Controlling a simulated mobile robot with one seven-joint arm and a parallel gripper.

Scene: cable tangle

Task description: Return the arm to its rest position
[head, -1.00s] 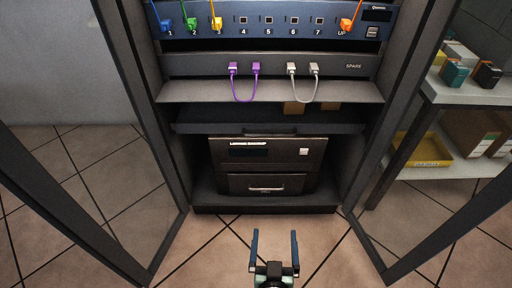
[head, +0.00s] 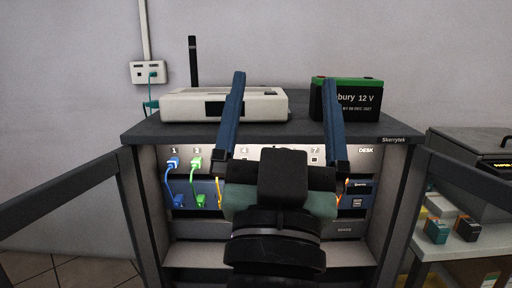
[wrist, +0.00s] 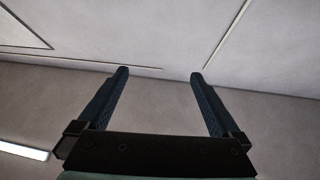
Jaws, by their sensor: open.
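My gripper (head: 284,118) is raised in front of the open cabinet in the head view, its two blue fingers spread wide and pointing up. Nothing is between the fingers. In the wrist view my gripper (wrist: 161,73) is also open and empty, with only a pale wall and ceiling panels beyond it. My gripper and wrist hide the middle of the cabinet's upper ports in the head view.
The cabinet (head: 140,131) has a white router (head: 175,104) and a green-topped battery (head: 345,98) on top. Blue (head: 172,163) and green (head: 196,163) cables hang at its left ports. Open doors stand at both sides. A shelf (head: 455,250) with small boxes stands at right.

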